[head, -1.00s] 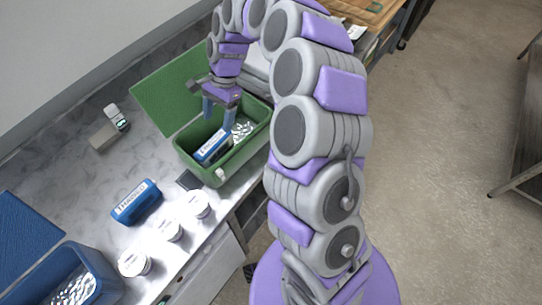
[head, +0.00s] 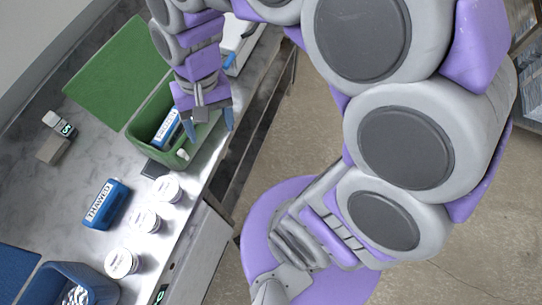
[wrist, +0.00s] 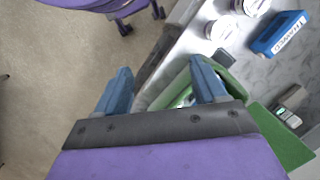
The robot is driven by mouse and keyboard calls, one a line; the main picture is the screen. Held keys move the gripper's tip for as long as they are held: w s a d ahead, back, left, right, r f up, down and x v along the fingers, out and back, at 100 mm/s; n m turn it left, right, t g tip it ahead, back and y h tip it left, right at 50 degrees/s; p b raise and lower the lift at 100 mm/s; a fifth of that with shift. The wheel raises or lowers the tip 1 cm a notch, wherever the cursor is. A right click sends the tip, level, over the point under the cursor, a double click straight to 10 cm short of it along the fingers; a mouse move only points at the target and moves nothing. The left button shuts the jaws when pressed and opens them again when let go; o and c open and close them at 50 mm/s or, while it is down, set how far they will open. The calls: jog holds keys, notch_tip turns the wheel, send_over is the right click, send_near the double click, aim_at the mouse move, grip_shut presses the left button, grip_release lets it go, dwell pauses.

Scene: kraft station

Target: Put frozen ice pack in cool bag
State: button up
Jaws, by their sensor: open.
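A blue pack with a white label (head: 167,129) lies inside the green cool bag (head: 184,157), whose lid (head: 108,72) is folded open on the counter. The label on this pack is too small to read. A second blue pack (head: 105,204), labelled THAWED, lies on the counter; it also shows in the wrist view (wrist: 279,34). My gripper (head: 207,131) is open and empty at the right side of the green bag. In the wrist view my gripper (wrist: 157,92) has its fingers wide apart, one over the bag's edge. My gripper hides part of the bag's inside.
Three white round tubs (head: 144,219) stand near the counter's front edge. A blue bag (head: 72,278) with silvery contents is at the lower left. A small device (head: 58,124) and grey block (head: 52,149) sit at the back left.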

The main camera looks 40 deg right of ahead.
jog(key=s+d+n, duration=0.1)
jog(key=s+d, duration=0.2)
jog(key=s, duration=0.3)
jog(key=s+d+f+n+h, duration=0.1)
jog(key=s+d, duration=0.1)
jog(key=s, duration=0.5)
jog(key=shift+d+f+h, duration=0.3)
jog(key=shift+d, duration=0.1)
jog(key=shift+s, duration=0.1)
